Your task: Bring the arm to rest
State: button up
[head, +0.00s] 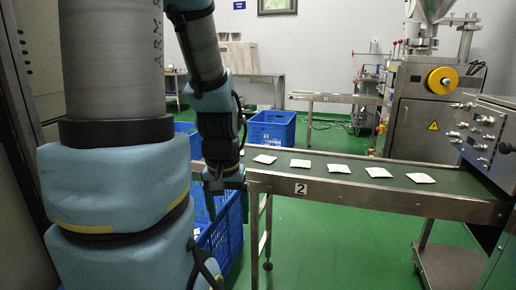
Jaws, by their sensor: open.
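My arm fills the left of the head view, with its thick blue and grey links in front. Its forearm hangs down to my gripper (221,188), which is open at the left end of the conveyor, above a blue crate (228,238). The fingertips are dark and small here, and I see nothing held between them. The inside of the crate is mostly hidden by my arm.
A conveyor (375,197) marked 2 runs to the right, with several white teabags (300,163) in a row on its green belt. Another blue crate (272,128) stands behind it. A steel packing machine (425,108) stands at the back right. Green floor is open in front.

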notch_tip(320, 180, up, 25)
jog(key=p, duration=2.2)
jog(key=shift+r+p, duration=0.15)
jog(key=shift+p, duration=0.25)
